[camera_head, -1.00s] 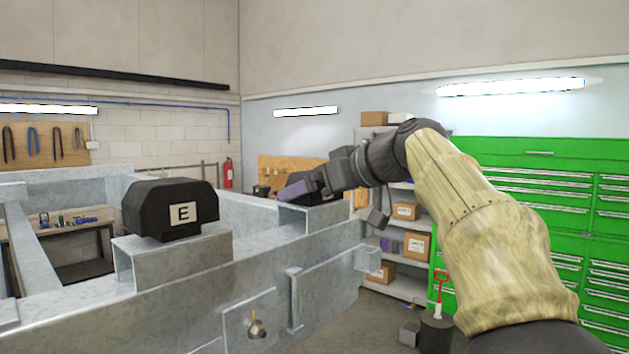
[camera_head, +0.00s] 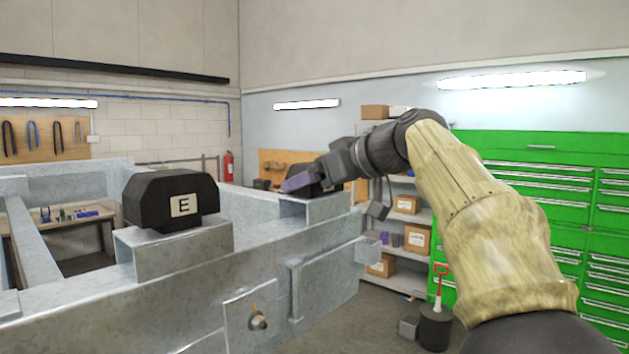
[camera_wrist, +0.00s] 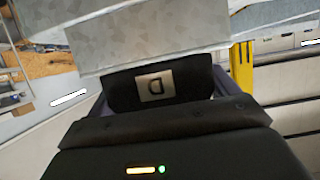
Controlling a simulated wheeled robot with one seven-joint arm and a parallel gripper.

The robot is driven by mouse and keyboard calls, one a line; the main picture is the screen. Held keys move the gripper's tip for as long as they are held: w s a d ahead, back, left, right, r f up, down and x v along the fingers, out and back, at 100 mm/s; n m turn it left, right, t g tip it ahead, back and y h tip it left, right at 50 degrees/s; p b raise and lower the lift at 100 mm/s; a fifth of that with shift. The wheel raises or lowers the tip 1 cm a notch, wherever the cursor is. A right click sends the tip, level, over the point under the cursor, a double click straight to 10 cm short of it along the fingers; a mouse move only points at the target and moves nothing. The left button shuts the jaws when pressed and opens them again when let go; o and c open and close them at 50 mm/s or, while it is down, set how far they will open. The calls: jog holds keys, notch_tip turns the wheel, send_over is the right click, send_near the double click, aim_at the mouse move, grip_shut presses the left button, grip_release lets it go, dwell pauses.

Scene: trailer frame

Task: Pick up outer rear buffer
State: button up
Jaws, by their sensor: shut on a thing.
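A black buffer with a white label "D" (camera_wrist: 155,86) is between the fingers of my gripper (camera_wrist: 170,85) in the wrist view, upside down in that picture. It lies right against a galvanized metal bracket. In the head view my gripper (camera_head: 298,181) is at the far right bracket (camera_head: 318,208) of the frame, with the dark buffer (camera_head: 304,170) partly hidden behind it. My gripper is shut on this buffer. I cannot tell whether the buffer is clear of the bracket. A second black buffer, labelled "E" (camera_head: 150,200), sits on the nearer bracket (camera_head: 165,256), untouched.
The grey trailer frame (camera_head: 120,298) fills the lower left. A green tool cabinet (camera_head: 545,160) stands at the right, and shelves with boxes (camera_head: 405,240) stand behind my arm. A red-handled shovel (camera_head: 440,278) stands in a dark bucket (camera_head: 436,328).

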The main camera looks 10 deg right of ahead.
notch_tip(320, 180, up, 10)
jog(key=p, duration=0.3)
dwell(0.8)
